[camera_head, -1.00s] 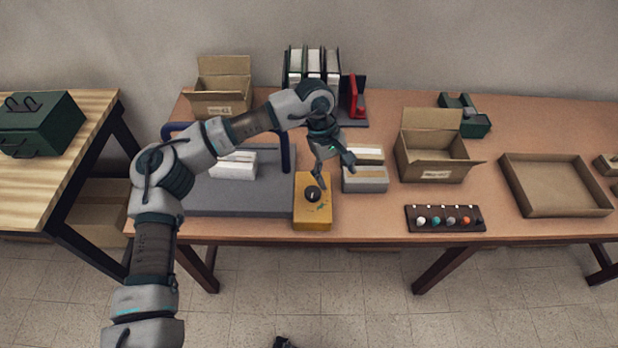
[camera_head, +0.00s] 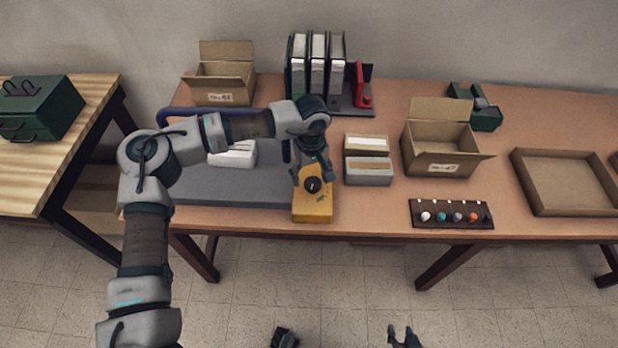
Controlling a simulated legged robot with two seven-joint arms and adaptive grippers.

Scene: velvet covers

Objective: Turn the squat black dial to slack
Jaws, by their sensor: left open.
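The squat black dial (camera_head: 312,185) sits on top of a yellow box (camera_head: 312,210) at the table's front edge. It has a light pointer mark, and a small green mark is on the box in front of it. My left gripper (camera_head: 312,179) is open and reaches down from behind the dial. Its fingers stand to either side of the dial; I cannot tell whether they touch it. A dark pronged part, seemingly my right gripper (camera_head: 402,338), shows at the bottom edge, mostly cut off.
A grey mat (camera_head: 235,188) lies left of the yellow box under my arm. Further right are an open carton (camera_head: 440,155), a strip of coloured knobs (camera_head: 452,214) and a shallow tray (camera_head: 565,180). Binders (camera_head: 316,65) stand behind.

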